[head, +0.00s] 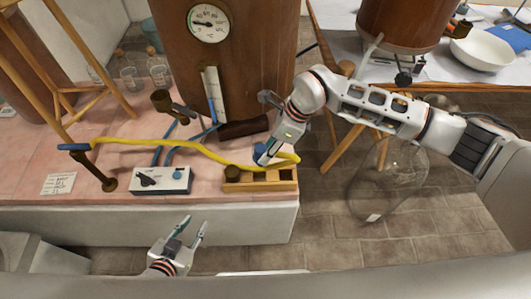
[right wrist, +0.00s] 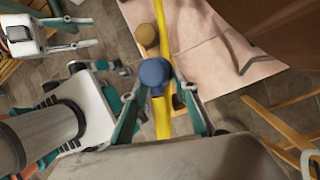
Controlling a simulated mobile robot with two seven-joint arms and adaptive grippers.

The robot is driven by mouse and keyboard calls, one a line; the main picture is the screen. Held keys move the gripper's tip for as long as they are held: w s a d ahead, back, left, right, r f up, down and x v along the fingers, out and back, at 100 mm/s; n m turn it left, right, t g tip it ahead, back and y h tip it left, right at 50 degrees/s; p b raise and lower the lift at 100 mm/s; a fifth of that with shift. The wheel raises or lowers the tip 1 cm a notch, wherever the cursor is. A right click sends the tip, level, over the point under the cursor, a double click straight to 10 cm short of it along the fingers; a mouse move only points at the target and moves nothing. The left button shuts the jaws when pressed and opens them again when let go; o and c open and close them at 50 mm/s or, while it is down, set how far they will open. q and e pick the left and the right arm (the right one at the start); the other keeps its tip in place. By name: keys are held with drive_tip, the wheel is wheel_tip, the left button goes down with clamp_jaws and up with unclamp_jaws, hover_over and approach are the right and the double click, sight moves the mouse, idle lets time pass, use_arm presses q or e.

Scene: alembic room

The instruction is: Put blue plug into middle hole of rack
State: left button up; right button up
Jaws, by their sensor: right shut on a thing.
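The blue plug (head: 259,149) has a round knob and is held between the fingertips of my right gripper (head: 265,156). In the right wrist view the blue plug (right wrist: 155,72) shows between the teal fingers. The small wooden rack (head: 284,186) lies at the platform's front right, just below the gripper. A brown round plug (head: 232,173) sits at the rack's left end; it shows in the right wrist view too (right wrist: 147,35). The blue plug's lower end and the middle hole are not clear to see. My left gripper (head: 192,224) is open and empty in front of the platform.
A yellow hose (head: 190,149) runs over the platform and curves across the rack, close to my right gripper. A switch box (head: 162,180) stands left of the rack. A large copper-brown vessel with a dial (head: 209,23) stands behind. A glass vessel (head: 388,180) is on the right.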

drive_tip(key=shift+s+a+f+n, duration=0.15)
drive_tip(key=shift+a+f+n, duration=0.25)
drive_tip(key=shift+n, duration=0.3)
drive_tip(key=shift+f+b, duration=1.35)
drive_tip(key=shift+f, duration=1.05)
clamp_jaws()
drive_tip(key=shift+d, duration=0.1)
drive_tip(key=shift+f+b, duration=0.15)
drive_tip(key=shift+b, duration=0.2)
drive_tip(key=shift+w+f+b, duration=0.25)
drive_tip(key=shift+f+b, duration=0.15)
drive_tip(key=shift+f, duration=0.4)
